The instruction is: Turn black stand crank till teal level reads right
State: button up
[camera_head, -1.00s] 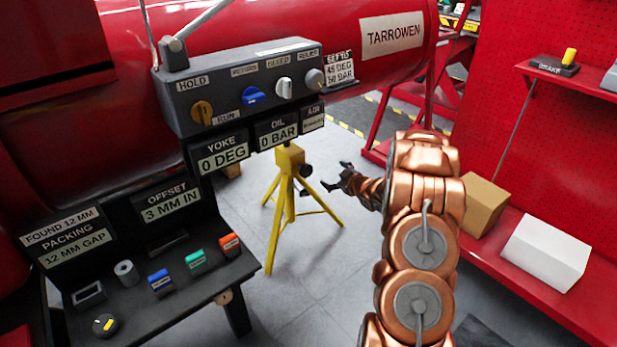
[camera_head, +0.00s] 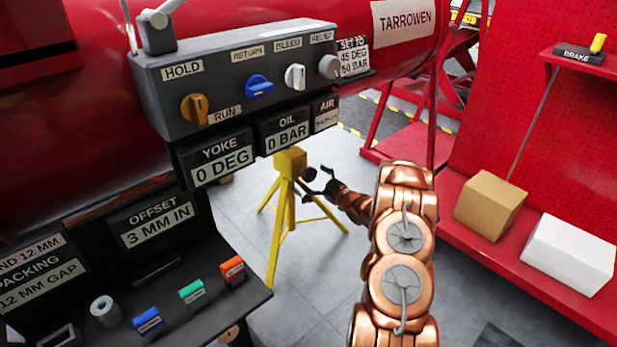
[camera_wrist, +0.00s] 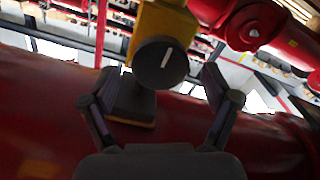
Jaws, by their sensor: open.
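The black crank (camera_head: 309,174) is a round knob on the yellow head of a tripod stand (camera_head: 290,162). In the wrist view the knob (camera_wrist: 160,62) faces me with a white mark, tilted slightly right of upright. My gripper (camera_head: 317,182) is open and empty, just right of the knob in the head view. In the wrist view its fingers (camera_wrist: 168,82) stand on either side of the knob, apart from it. A teal block (camera_head: 192,292) sits on the black bench; its label is too small to read. No teal level reading is legible.
A grey panel (camera_head: 150,100) with knobs hangs above readouts YOKE 0 DEG (camera_head: 222,163) and OIL 0 BAR (camera_head: 283,133). Blue (camera_head: 148,320) and orange (camera_head: 232,270) blocks flank the teal one. A red shelf (camera_head: 470,240) with boxes stands right. Floor around the tripod is clear.

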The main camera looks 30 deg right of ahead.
jog(key=shift+w+a, duration=0.25)
jog(key=shift+w, duration=1.05)
jog(key=c, duration=1.2)
